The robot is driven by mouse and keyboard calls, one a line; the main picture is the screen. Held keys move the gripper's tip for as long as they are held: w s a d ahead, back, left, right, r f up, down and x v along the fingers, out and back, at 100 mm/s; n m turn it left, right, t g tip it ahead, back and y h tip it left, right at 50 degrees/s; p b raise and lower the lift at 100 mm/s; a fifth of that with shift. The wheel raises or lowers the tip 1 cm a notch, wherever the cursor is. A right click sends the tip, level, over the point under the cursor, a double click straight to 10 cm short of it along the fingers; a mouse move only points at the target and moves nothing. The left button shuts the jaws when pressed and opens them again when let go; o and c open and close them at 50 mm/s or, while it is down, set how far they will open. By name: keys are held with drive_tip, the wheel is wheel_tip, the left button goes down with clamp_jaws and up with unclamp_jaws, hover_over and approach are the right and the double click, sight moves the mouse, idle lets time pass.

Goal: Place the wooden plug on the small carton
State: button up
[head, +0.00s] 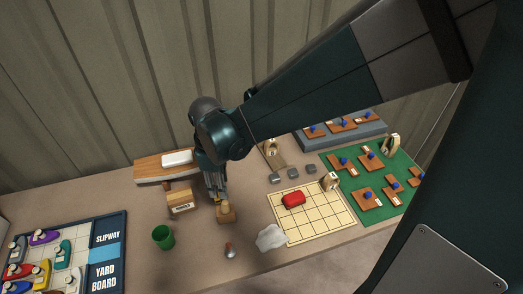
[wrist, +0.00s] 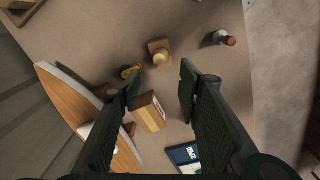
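The wooden plug, a light wooden block with a round knob on top (head: 226,214), stands upright on the bench. In the wrist view the plug (wrist: 159,54) lies just beyond my fingertips, between their lines. The small carton (head: 180,203) is a brown box with a pale label, left of the plug. In the wrist view the carton (wrist: 150,114) shows between my fingers, nearer the left one. My gripper (head: 217,194) points down behind the plug in the head view. In the wrist view my gripper (wrist: 158,72) is open and empty, its fingers wide apart.
A gridded mat (head: 322,222) lies right.

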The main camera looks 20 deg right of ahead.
drive_tip(key=s+d+r+m+t, duration=0.3)
drive_tip(key=s+d+r+m, duration=0.3)
drive_tip(key=d+r, duration=0.1)
drive_tip(key=s+d+r+m+t, duration=0.3)
drive_tip(key=s+d+r+m, duration=0.2)
drive_tip(key=d, duration=0.5)
drive_tip(key=shift+s+d+r+m+t, duration=0.15)
drive_tip(key=shift+s+r+m+t, duration=0.25)
drive_tip(key=shift+r+m, duration=1.05)
drive_tip(key=shift+r+n, duration=0.3)
drive_tip(key=shift+n, duration=0.05)
